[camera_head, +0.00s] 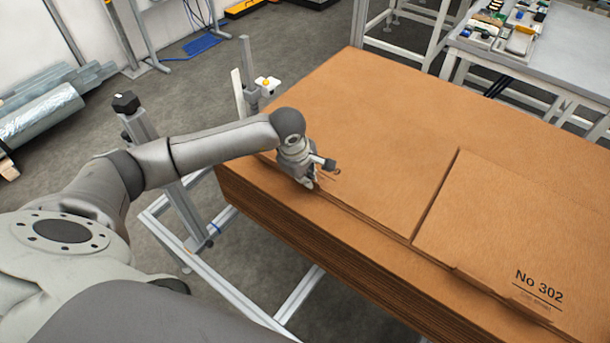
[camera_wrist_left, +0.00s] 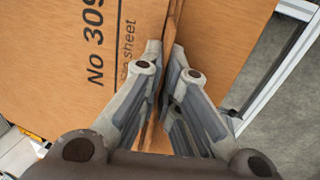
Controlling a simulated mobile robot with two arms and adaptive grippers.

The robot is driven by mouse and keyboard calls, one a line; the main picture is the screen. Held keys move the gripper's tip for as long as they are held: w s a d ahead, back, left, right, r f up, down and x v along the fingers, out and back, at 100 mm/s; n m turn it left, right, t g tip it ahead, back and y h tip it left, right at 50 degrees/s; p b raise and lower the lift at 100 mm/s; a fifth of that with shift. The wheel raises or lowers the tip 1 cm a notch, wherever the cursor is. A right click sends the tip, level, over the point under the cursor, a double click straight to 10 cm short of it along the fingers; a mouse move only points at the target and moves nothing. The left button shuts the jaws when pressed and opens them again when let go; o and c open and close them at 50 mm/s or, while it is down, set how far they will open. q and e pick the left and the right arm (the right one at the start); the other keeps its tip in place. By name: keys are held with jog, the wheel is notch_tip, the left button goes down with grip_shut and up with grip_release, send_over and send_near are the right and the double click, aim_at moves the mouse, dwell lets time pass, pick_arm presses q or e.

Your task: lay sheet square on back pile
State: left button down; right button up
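A large brown cardboard sheet (camera_head: 375,140) lies flat on top of a tall pile of cardboard (camera_head: 300,235). Its near edge runs close to the pile's near edge. In the left wrist view the sheet (camera_wrist_left: 60,50) carries black print reading "No 309", part of it cut off by the frame. My left gripper (camera_head: 311,184) is at the sheet's near edge, towards its left end. In the left wrist view its fingers (camera_wrist_left: 167,50) are close together with a thin cardboard edge between them. My right gripper is in neither view.
A second sheet marked "No 302" (camera_head: 520,235) lies to the right, with a dark gap line between the two. A grey post (camera_head: 246,75) stands at the pile's left corner. A metal frame (camera_head: 215,230) stands below. A table (camera_head: 560,50) holds small items at back right.

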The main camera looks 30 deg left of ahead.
pick_arm(q)
jog(key=c, duration=1.6)
grip_release()
jog(key=shift+o, duration=0.2)
jog(key=v, duration=1.2)
